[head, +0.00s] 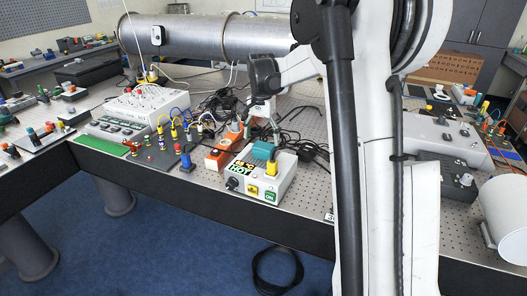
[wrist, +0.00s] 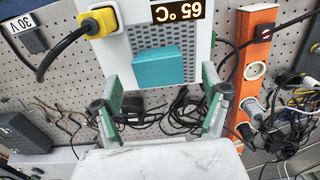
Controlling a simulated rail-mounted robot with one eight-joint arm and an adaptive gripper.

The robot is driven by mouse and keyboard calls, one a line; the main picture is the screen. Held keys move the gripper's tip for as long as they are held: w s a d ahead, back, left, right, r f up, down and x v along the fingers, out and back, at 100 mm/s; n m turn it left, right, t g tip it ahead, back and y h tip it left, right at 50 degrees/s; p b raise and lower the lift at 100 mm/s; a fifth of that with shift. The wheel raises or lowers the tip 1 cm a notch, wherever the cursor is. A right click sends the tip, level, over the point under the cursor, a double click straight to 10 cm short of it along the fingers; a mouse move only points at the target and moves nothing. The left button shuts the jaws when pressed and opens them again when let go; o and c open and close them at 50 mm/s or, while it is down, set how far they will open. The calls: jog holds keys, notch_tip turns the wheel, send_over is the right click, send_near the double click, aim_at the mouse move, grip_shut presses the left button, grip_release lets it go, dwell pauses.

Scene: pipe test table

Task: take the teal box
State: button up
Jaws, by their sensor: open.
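The teal box (head: 263,150) sits on top of a white unit (head: 284,180) with a yellow plug and a lit display that reads HOT. The teal box also shows in the wrist view (wrist: 158,67), on a grey vented patch of the unit, below a display reading 65 °C upside down. My gripper (head: 262,134) is over the unit, close to the teal box. In the wrist view my gripper (wrist: 160,84) is open, with one green-padded finger to each side of the box and clear gaps. Nothing is between the fingers' pads; how far above the box they are is hard to tell.
A yellow plug (wrist: 99,22) with a black cable stands on the unit beside the box. An orange power strip (wrist: 253,75) lies to the right. Black cables are tangled behind the unit. A large metal pipe (head: 190,37) runs along the back.

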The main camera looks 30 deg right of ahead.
aim_at(263, 146)
jog(key=shift+d+f+p, duration=0.15)
jog(key=shift+f+p, duration=0.1)
jog(key=shift+f, duration=1.25)
jog(key=shift+d+f+p, duration=0.1)
jog(key=shift+f+p, duration=0.1)
jog(key=shift+f, duration=1.25)
jog(key=c, duration=1.3)
jog(key=shift+r, duration=0.2)
